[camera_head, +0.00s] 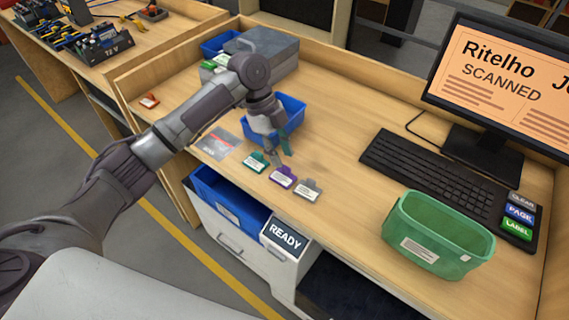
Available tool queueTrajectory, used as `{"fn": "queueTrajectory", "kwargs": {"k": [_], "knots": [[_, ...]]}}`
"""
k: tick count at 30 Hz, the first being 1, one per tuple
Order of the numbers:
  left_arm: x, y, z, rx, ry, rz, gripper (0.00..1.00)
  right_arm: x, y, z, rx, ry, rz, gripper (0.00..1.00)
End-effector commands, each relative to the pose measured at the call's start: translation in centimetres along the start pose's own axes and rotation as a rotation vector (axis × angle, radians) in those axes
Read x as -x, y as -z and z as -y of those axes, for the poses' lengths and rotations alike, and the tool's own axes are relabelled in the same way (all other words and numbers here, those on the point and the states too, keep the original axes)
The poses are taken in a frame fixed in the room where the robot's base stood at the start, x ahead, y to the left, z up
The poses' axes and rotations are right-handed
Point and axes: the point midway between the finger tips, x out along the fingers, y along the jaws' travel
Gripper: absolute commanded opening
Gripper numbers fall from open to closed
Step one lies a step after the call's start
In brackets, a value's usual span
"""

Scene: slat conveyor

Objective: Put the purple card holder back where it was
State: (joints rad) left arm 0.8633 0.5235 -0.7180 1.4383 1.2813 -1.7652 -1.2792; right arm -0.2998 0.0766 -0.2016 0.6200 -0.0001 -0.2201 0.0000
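The purple card holder (283,178) lies on the wooden desk near its front edge. A teal card holder (256,162) lies to its left and a grey one (308,190) to its right, so it is the middle of a row of three. My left gripper (280,157) points down just above and behind the purple holder. Its two fingers look apart, with nothing seen between them. It appears clear of the holder, though the small gap is hard to judge. My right gripper is out of view.
A blue bin (291,105) stands behind my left gripper, and a grey box (262,42) is farther back. A green basket (404,214), keyboard (416,175) and monitor (497,70) are at the right. A blue drawer bin (205,187) sits below the desk edge. The desk middle is clear.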

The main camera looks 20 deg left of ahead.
Motion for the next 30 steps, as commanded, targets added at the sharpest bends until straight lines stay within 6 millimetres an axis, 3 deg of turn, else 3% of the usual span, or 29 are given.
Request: {"fn": "queueTrajectory", "kwargs": {"k": [6, 12, 30], "knots": [[4.7, -0.1, 0.1, 0.000, 0.005, 0.002, 0.34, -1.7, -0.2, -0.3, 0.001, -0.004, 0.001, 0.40], [7.5, -0.1, 0.1, 0.000, 0.002, 0.000, 0.34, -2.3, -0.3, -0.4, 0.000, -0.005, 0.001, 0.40], [8.4, 0.0, 0.0, 0.000, 0.000, 0.000, 0.34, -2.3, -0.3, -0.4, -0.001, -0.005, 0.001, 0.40]]}}
